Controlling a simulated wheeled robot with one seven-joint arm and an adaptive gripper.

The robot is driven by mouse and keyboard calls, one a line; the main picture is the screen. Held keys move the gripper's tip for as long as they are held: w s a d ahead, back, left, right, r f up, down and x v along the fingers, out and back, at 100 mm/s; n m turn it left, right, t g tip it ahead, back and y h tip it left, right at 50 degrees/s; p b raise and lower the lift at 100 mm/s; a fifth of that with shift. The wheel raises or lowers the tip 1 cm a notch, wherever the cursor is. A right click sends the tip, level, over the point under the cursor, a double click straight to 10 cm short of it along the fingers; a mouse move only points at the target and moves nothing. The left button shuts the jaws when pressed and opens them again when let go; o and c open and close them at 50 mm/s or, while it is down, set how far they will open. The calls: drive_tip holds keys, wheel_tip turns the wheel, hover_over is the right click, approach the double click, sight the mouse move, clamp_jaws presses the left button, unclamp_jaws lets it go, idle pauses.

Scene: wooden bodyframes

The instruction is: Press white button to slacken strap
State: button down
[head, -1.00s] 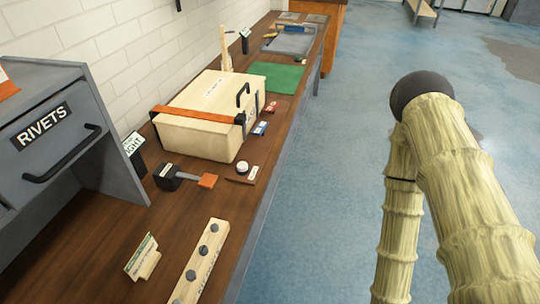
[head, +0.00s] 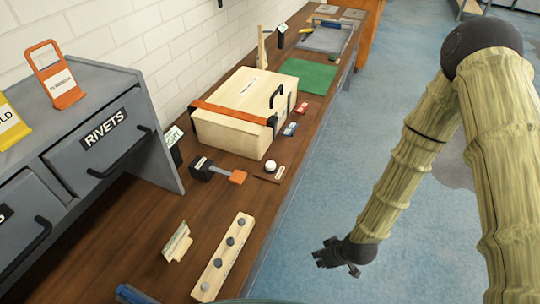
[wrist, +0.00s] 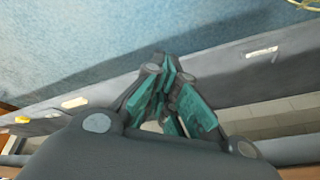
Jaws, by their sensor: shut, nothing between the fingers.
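The white button (head: 270,166) is a small round white knob on a low brown base with a label, in front of the wooden box's near right corner. The orange strap (head: 232,111) runs around the pale wooden box (head: 247,85); a black latch shows on its front side. My gripper (head: 324,256) is over the blue floor right of the bench, well apart from the button. In the wrist view its teal-padded fingers (wrist: 168,95) are together and empty. The button does not show clearly in the wrist view.
A pegged wooden strip (head: 222,256) and a small sign (head: 177,242) are nearer. The grey rivets cabinet (head: 105,140) is at left. Floor right of the bench is clear.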

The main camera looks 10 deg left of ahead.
drive_tip(key=w+a+r+n+t+y+p, duration=0.15)
drive_tip(key=w+a+r+n+p, duration=0.4)
drive_tip(key=w+a+r, duration=0.75)
wheel_tip(320, 180, up, 16)
drive_tip(key=n+y+p, duration=0.2)
drive_tip(key=n+y, duration=0.1)
drive_tip(key=n, duration=0.5)
hover_over(268, 166)
drive_tip(key=shift+w+r+t+h, duration=0.1)
drive_tip(key=shift+t+h, duration=0.15)
drive_tip(key=shift+f+b, duration=2.15)
drive_tip(key=shift+f, duration=2.3)
drive_tip(key=shift+f+b, duration=0.35)
drive_tip(key=shift+f, duration=0.05)
